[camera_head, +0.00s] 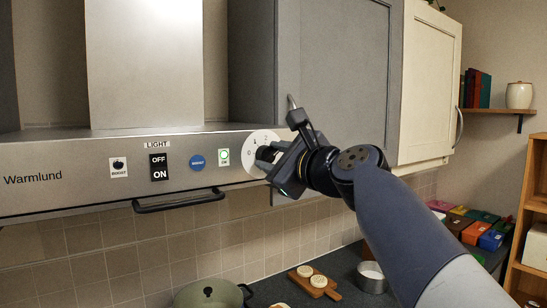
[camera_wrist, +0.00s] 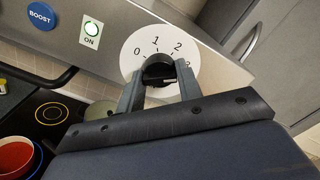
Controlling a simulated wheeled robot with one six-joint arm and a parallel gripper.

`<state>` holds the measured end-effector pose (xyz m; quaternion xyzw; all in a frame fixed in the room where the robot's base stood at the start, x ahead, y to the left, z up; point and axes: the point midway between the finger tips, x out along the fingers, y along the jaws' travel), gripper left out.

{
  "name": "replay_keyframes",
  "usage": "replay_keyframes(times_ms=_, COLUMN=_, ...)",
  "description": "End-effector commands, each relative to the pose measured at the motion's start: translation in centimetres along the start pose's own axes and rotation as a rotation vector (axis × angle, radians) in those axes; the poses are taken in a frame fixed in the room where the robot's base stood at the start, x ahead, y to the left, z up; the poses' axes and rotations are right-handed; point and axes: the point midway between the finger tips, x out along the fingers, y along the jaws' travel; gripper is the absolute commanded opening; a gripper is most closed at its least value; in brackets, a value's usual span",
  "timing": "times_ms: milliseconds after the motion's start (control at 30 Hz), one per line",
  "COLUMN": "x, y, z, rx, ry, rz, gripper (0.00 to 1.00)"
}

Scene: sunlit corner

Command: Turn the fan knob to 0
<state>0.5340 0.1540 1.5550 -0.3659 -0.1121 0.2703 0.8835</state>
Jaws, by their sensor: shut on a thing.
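The fan knob is a black knob (camera_wrist: 158,65) at the middle of a white round dial (camera_wrist: 133,47). The dial shows 0 at left, 1 and 2 above, and a partly hidden number at right. In the head view the dial (camera_head: 251,140) sits at the right end of the steel hood's front, and my gripper covers most of it. My gripper (camera_head: 268,157) reaches it from the right. In the wrist view my gripper's fingers (camera_wrist: 160,83) are on both sides of the knob and shut on it. I cannot tell which number the knob points to.
Left of the dial are a green-lit ON switch (camera_head: 223,157), a blue BOOST button (camera_head: 197,162), a light switch (camera_head: 159,167) and another knob (camera_head: 118,167). A dark handle bar (camera_head: 178,203) runs below. A grey cabinet (camera_head: 340,75) stands close behind my arm. A pot (camera_head: 208,295) sits below.

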Motion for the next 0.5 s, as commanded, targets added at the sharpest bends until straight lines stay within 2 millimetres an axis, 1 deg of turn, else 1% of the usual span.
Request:
replay_keyframes(times_ms=267, x=0.01, y=0.08, z=-0.07, rx=-0.031, ry=0.0, rz=0.001, gripper=0.11)
replay_keyframes(times_ms=500, x=0.02, y=0.19, z=-0.18, rx=-0.154, ry=0.0, rz=0.001, gripper=0.11)
